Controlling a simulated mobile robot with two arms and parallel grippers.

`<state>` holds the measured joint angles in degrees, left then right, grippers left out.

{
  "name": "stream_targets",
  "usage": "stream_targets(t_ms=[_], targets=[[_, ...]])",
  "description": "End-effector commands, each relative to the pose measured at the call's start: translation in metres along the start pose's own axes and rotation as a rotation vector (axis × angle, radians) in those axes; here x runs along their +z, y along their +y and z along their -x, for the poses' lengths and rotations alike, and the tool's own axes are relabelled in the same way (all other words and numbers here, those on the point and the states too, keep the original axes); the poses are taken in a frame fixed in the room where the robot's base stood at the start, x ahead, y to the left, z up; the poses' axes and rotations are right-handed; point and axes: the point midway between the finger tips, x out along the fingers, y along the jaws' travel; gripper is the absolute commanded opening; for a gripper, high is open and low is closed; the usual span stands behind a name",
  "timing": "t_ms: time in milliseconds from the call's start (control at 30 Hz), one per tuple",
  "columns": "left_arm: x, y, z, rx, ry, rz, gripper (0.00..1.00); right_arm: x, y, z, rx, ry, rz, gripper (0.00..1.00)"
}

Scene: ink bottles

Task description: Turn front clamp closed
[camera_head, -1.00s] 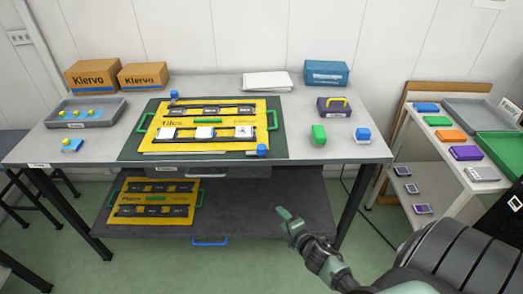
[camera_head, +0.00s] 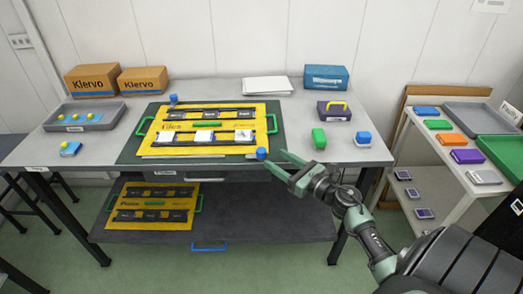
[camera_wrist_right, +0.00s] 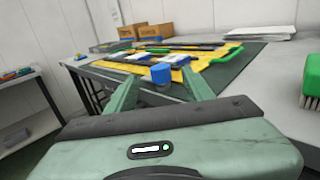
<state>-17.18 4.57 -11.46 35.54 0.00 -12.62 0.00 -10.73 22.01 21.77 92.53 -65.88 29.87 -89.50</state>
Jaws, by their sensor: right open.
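The front clamp has a blue knob (camera_head: 262,154) at the front right corner of the yellow board (camera_head: 150,138) on the green mat. My right gripper (camera_head: 279,164) is open just right of the knob, at the table's front edge. In the right wrist view the knob (camera_wrist_right: 161,73) shows between the spread fingers of the right gripper (camera_wrist_right: 160,88), ahead of the palm. I cannot tell if a finger touches it. A second blue knob (camera_head: 174,98) stands at the board's back left. My left gripper is not in view.
A grey tray (camera_head: 85,125) is at the left. Another yellow board (camera_head: 150,225) lies on the lower shelf.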

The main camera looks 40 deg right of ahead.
Motion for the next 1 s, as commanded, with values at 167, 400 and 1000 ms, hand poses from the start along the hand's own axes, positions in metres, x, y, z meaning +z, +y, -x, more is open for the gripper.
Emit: stream_targets(t_ms=[167, 400, 1000], targets=[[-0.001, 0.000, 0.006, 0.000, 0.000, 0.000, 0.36, 0.002, 0.000, -0.021, 0.005, 0.001, 0.008, 0.52], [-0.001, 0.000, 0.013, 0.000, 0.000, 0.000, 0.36, 0.001, 0.000, -0.059, 0.002, 0.001, 0.003, 0.52], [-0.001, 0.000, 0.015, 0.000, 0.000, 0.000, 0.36, -0.001, 0.001, -0.076, 0.003, 0.003, 0.004, 0.19]])
